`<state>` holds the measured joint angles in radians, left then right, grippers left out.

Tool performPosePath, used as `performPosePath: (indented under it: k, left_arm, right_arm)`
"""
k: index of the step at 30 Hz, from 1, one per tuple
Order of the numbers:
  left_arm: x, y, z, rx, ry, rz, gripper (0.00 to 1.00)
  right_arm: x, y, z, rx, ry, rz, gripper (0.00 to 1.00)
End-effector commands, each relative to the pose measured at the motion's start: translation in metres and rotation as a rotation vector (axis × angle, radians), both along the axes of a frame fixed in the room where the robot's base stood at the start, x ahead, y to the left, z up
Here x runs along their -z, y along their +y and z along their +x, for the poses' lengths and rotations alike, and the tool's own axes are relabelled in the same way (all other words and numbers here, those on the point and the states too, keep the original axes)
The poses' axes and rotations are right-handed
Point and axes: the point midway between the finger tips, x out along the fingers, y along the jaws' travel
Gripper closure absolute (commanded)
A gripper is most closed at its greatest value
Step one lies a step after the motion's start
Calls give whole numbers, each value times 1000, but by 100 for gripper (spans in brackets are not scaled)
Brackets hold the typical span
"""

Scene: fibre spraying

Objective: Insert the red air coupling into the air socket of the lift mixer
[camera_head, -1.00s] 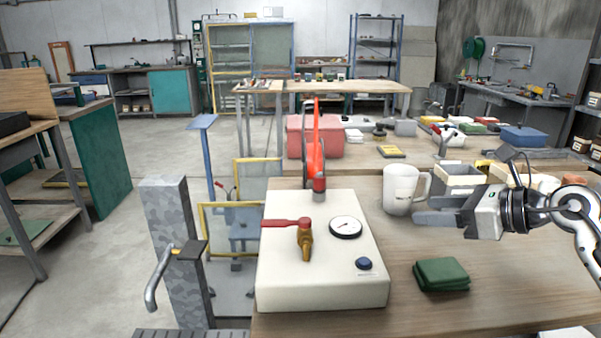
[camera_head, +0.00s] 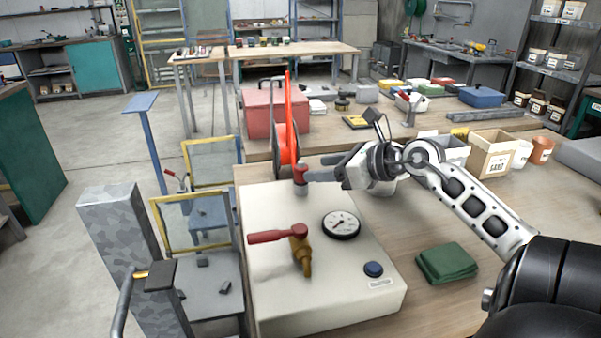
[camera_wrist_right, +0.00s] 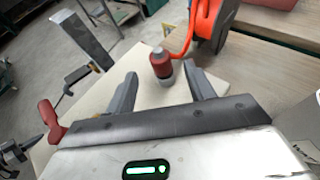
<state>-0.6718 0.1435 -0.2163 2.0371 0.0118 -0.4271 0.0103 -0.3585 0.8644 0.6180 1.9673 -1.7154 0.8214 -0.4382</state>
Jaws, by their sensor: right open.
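The red air coupling (camera_head: 300,172) stands upright on a grey collar at the back of the cream box (camera_head: 262,215). It also shows in the right wrist view (camera_wrist_right: 161,64), between the fingers. An orange hose (camera_head: 289,110) runs from it to a reel. My right gripper (camera_head: 312,174) is open at the coupling's height, with its fingers (camera_wrist_right: 161,78) reaching either side of it; I cannot tell whether they touch it. The box carries a brass valve (camera_head: 301,255) with a red lever, a gauge and a blue button. I cannot make out a separate air socket.
A folded green cloth (camera_head: 446,263) lies on the table right of the box. A red bin (camera_head: 262,115) stands behind the box. A sand box (camera_head: 490,158) and other containers stand at the right. A camouflage-patterned post (camera_head: 125,240) stands at the left.

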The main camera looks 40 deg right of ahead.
Motion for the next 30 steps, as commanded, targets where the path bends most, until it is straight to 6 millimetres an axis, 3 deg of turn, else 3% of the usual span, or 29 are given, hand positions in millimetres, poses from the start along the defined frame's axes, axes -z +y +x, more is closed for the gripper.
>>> performPosePath:
  k: [7,16,25,26,30]
  left_arm:
    - [-6,1,5,0,-11,2,100]
    - [-8,4,5,-3,-3,12,100]
    - [-8,4,5,-4,-4,12,100]
    - [-8,4,5,-5,-4,12,100]
    - [-8,4,5,-5,-4,12,100]
  right_arm:
    - [4,4,15,0,-1,-1,46]
    - [18,14,50,1,-2,1,46]
    - [22,16,55,1,0,-1,46]
    - [22,16,55,1,0,-1,49]
    - [22,16,55,1,0,-1,88]
